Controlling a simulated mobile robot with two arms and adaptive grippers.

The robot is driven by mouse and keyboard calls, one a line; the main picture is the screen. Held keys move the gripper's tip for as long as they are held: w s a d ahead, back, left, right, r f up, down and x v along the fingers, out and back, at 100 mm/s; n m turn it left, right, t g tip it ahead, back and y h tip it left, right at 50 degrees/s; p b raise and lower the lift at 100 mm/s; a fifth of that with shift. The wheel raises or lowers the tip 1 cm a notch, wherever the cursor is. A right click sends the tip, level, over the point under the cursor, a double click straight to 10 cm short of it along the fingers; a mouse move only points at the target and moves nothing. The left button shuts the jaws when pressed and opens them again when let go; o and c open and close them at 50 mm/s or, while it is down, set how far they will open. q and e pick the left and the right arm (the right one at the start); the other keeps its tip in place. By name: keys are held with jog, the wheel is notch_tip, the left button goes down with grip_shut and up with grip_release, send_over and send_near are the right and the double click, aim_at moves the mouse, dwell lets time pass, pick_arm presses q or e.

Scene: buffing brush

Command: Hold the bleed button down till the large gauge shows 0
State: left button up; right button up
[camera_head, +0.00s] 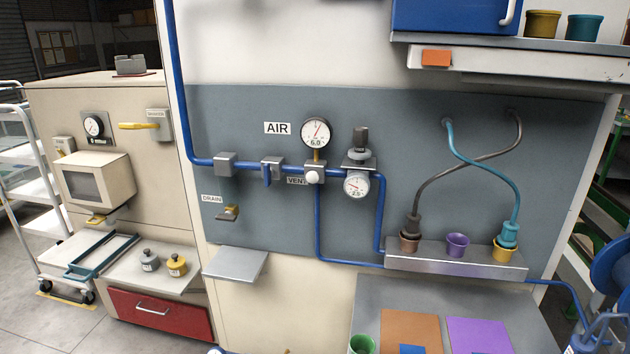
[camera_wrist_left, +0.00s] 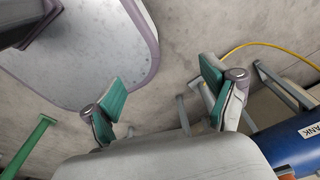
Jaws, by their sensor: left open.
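The large gauge (camera_head: 316,132) is a round white dial above the blue air pipe, next to the AIR sign. Its red needle points up and right, and the figure on its face looks like 6.0. A white round button (camera_head: 315,176) sits on a grey block right below this gauge, by a VENT label; no label reading "bleed" is legible. Nothing touches the button. My left gripper (camera_wrist_left: 165,92) shows in the left wrist view, open and empty, its teal-padded fingers wide apart over the floor. Neither gripper is in the head view.
A smaller gauge (camera_head: 356,184) hangs under a black-knobbed regulator to the right. A blue valve lever (camera_head: 267,173) and a drain valve (camera_head: 228,213) are to the left. A grey shelf (camera_head: 235,263) juts out below. A blue tank (camera_wrist_left: 295,145) lies near my left gripper.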

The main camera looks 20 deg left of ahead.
dwell(0.4)
pick_arm(q)
grip_shut()
jog(key=shift+a, duration=0.1)
dwell(1.4)
